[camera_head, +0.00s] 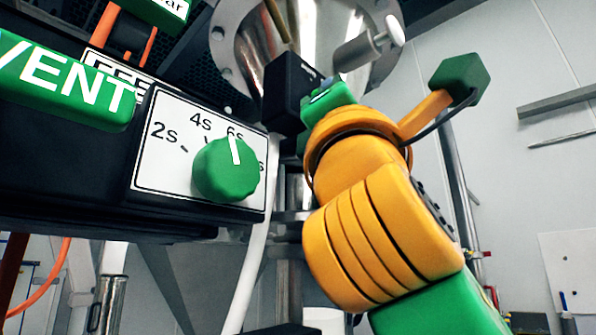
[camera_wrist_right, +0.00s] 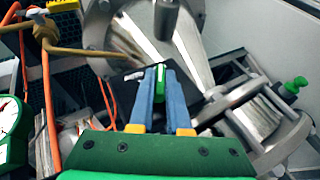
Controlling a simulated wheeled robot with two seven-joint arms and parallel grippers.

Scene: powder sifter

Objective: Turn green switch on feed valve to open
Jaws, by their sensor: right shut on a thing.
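The green switch (camera_wrist_right: 160,83) sits on a black box with a small white label, seen in the right wrist view. My right gripper's blue fingers (camera_wrist_right: 162,78) are on either side of the switch and shut on it. My own gripper body hides the switch there. The switch's turn angle is hard to judge. My left gripper is in neither view.
A control panel (camera_head: 150,190) with a green timer knob (camera_head: 226,169) and a green VENT plate (camera_head: 65,85) stands close on the left. A metal flanged vessel (camera_head: 300,40) is behind the box. A white hose (camera_head: 246,275) hangs below. Open room lies right of my arm.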

